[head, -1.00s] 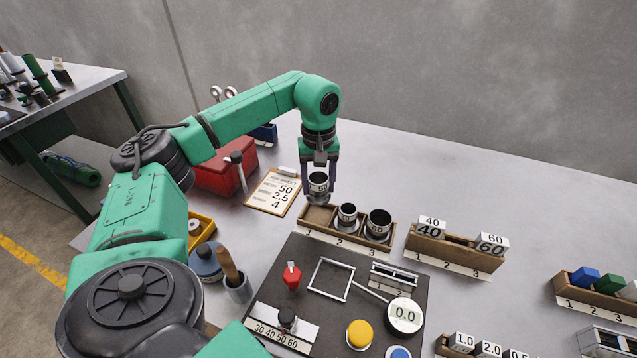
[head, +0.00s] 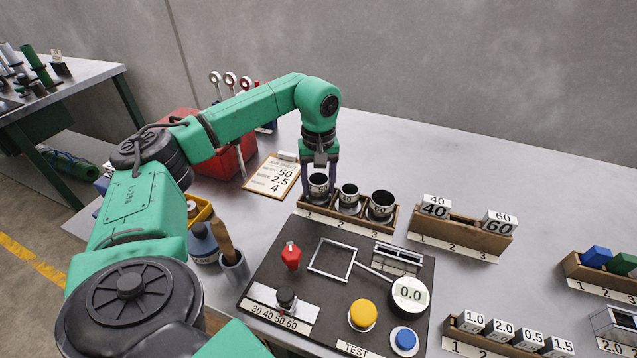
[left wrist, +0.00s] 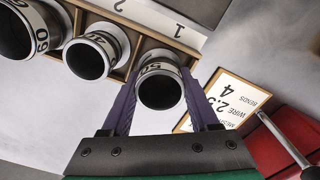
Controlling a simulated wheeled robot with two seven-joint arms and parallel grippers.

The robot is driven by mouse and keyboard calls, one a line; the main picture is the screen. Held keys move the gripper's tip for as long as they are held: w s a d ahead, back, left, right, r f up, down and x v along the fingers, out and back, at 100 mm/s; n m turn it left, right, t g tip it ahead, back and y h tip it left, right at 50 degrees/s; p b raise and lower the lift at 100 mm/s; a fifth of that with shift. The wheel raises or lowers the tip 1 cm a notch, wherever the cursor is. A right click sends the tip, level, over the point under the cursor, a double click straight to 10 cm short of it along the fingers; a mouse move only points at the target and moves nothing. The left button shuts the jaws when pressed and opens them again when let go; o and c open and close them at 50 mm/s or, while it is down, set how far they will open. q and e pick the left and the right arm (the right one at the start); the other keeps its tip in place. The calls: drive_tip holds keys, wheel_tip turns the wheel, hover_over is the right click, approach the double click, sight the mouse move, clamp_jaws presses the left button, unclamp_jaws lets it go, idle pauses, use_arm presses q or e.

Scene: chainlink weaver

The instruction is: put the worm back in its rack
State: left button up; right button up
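The worm, a short dark-bored metal cylinder with a pale band marked 50 (head: 318,186), is at slot 1 of the wooden rack (head: 347,224), upright. My left gripper (head: 320,180) points down over it, with one finger on each side. In the left wrist view the worm (left wrist: 160,90) sits between the two purple fingers (left wrist: 160,88), which look closed against its sides. Its lower part is hidden by the rack's front. Two similar cylinders stand in slots 2 (head: 349,198) and 3 (head: 381,205). My right gripper is not in view.
A job sheet (head: 272,177) and a red toolbox (head: 222,160) lie left of the rack. A dark panel with a wire frame (head: 332,259), buttons and dial is in front. A rack with blocks 40 and 60 (head: 460,236) stands to the right.

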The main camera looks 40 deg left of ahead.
use_arm(q)
drive_tip(key=o, duration=0.4)
drive_tip(key=shift+o, duration=0.2)
drive_tip(key=shift+r, duration=0.1)
wheel_tip(320, 180, up, 14)
drive_tip(key=p, duration=0.2)
drive_tip(key=shift+r, duration=0.25)
drive_tip(key=shift+s+d+f, duration=0.1)
